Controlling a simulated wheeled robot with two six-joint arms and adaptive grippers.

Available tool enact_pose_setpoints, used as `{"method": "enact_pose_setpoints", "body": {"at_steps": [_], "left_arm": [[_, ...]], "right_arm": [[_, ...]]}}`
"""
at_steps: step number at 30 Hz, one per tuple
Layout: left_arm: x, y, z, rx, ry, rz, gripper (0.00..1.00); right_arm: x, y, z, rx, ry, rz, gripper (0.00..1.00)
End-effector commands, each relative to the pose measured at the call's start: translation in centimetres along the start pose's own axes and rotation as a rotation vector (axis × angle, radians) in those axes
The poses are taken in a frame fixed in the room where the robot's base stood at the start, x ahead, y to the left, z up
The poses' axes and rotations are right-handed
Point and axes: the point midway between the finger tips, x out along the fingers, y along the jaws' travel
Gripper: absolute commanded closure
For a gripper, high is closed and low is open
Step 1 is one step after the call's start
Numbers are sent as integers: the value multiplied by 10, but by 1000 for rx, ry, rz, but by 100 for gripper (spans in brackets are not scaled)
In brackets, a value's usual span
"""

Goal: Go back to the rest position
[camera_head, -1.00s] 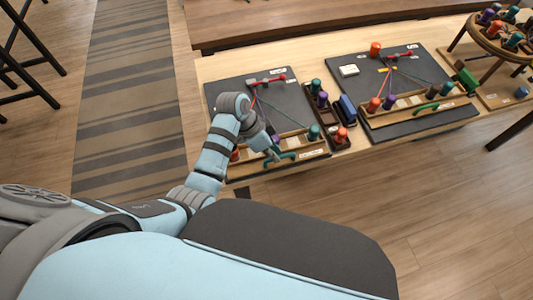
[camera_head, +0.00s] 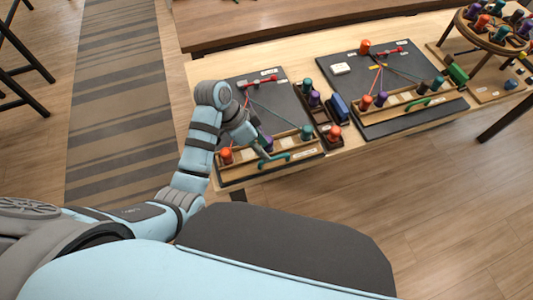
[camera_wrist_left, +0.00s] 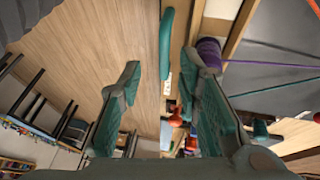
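My left gripper (camera_head: 260,148) hangs over the front rack of the left black braiding board (camera_head: 285,101). In the left wrist view my left gripper (camera_wrist_left: 160,72) is open, with its green-padded fingers wide apart and nothing between them. A teal handle (camera_wrist_left: 166,45) shows beyond the fingertips; in the head view the handle (camera_head: 278,158) is at the rack's front. The rack (camera_head: 240,175) holds an orange spool (camera_head: 226,156), a purple spool (camera_head: 267,143) and a teal spool (camera_head: 305,132). Cords run from these to a red clip (camera_head: 262,81). My right gripper is not in view.
A spool tray (camera_head: 322,116) and a blue block (camera_head: 340,107) lie between the boards. A second board (camera_head: 330,77) with its own spools is to the right. A round spool stand (camera_head: 466,27) is at the far right. The floor in front is clear.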

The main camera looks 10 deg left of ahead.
Motion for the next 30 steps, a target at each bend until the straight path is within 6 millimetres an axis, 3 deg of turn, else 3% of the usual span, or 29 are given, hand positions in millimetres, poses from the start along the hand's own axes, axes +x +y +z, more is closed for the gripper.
{"method": "enact_pose_setpoints", "body": {"at_steps": [3, 6, 21, 23, 25, 30], "left_arm": [[-19, 0, 0, 0, 0, -1, 69], [-25, 1, 0, 0, -2, 1, 69], [-23, 2, 3, -12, -4, -4, 69], [-18, 4, 16, -55, -14, -25, 69], [-9, 10, 41, -145, -31, -75, 69], [1, 32, 116, -411, -65, -250, 69]], "right_arm": [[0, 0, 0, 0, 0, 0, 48], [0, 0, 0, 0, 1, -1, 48], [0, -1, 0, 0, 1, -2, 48], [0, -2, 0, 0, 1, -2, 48], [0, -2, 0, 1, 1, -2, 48], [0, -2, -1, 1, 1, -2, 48]]}}
